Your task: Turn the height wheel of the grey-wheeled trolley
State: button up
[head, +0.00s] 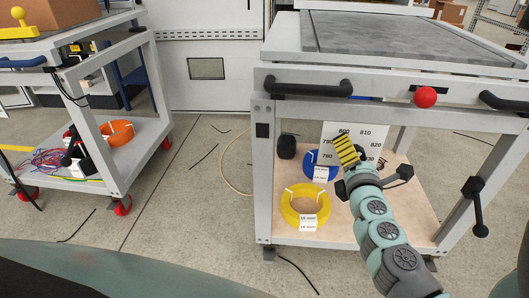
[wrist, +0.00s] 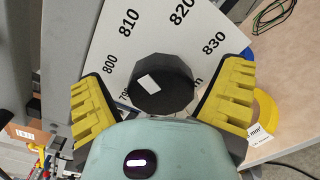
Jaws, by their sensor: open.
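The grey-wheeled trolley (head: 262,165) stands on the right in the head view. A white scale plate (head: 370,138) with numbers from about 780 to 830 sits under its top. In the wrist view, the dark faceted height wheel (wrist: 160,84), with a white mark on its face, stands in front of the plate (wrist: 112,58). My gripper (wrist: 160,100) is open, with one yellow finger on each side of the wheel. Gaps show between the fingers and the wheel; contact is not visible. In the head view my gripper (head: 346,150) hides the wheel.
Yellow (head: 304,205) and blue (head: 320,165) cable coils lie on the lower shelf. A red knob (head: 425,97) and black handles (head: 310,87) are on the trolley's front. A black crank (head: 476,205) hangs at right. A red-wheeled trolley (head: 110,165) stands left; floor between is mostly clear.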

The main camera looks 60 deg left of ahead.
jog(key=v, duration=1.2)
dwell(0.4)
